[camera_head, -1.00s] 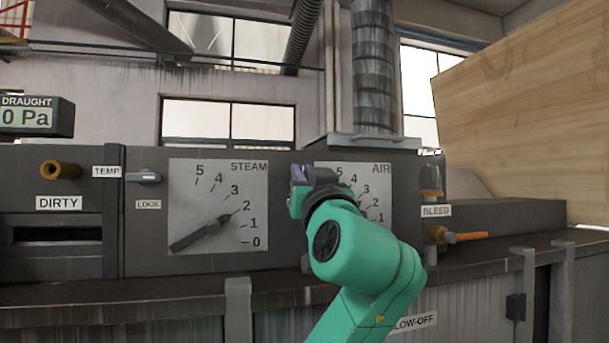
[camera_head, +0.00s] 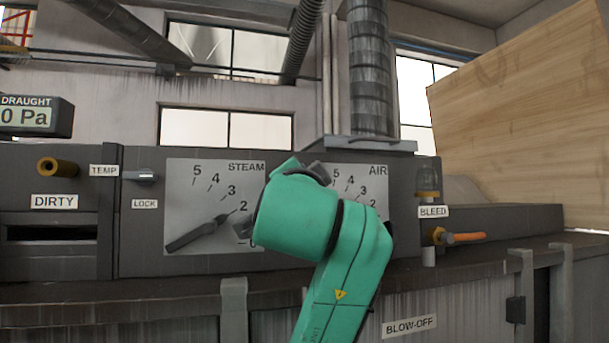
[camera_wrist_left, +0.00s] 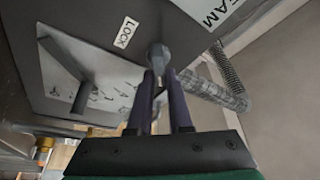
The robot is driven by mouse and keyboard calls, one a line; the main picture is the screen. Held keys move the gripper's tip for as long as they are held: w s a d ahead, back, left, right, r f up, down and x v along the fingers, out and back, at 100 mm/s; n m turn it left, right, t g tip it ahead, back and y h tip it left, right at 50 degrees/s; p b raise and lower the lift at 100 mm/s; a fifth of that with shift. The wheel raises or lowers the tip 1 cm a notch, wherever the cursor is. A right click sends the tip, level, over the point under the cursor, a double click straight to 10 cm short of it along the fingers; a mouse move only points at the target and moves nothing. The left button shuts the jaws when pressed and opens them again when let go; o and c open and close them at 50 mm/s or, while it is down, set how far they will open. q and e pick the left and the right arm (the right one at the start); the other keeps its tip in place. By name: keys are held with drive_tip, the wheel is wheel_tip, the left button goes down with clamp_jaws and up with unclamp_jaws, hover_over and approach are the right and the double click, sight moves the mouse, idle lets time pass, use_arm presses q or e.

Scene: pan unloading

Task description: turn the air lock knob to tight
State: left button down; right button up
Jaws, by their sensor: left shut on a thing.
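The air lock knob (camera_wrist_left: 159,56) is a small grey knob on the dark panel, beside a white LOCK label (camera_wrist_left: 125,32) in the left wrist view. My left gripper (camera_wrist_left: 160,78) has its two purple fingers shut on this knob. In the head view my green left arm hides the knob, its label and the gripper. The AIR dial (camera_head: 362,180) shows partly behind my arm there, and shows again in the left wrist view (camera_wrist_left: 55,95) with its long dark pointer. I cannot make out a "tight" mark. My right gripper is not in view.
The STEAM dial (camera_head: 190,190) and its own lock knob (camera_head: 140,176) are to the left of my arm. A BLEED valve with an orange handle (camera_head: 463,238) stands to the right. A ledge (camera_head: 170,285) runs below the panel. A large wooden board (camera_head: 530,120) is at the right.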

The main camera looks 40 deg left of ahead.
use_arm(q)
drive_tip(key=shift+m+g+h+p, duration=0.4)
drive_tip(key=shift+m+h, duration=0.25)
drive_tip(key=shift+m, duration=1.35)
drive_tip(key=shift+m+g+h+p, duration=0.35)
drive_tip(key=shift+m+h, duration=0.3)
drive_tip(key=shift+m, duration=1.35)
drive_tip(key=c, duration=0.8)
unclamp_jaws()
drive_tip(key=shift+w+a+f, duration=0.1)
drive_tip(key=shift+c, duration=0.2)
drive_tip(key=b+v, duration=1.2)
drive_tip(key=v, duration=0.2)
drive_tip(key=shift+a, duration=0.2)
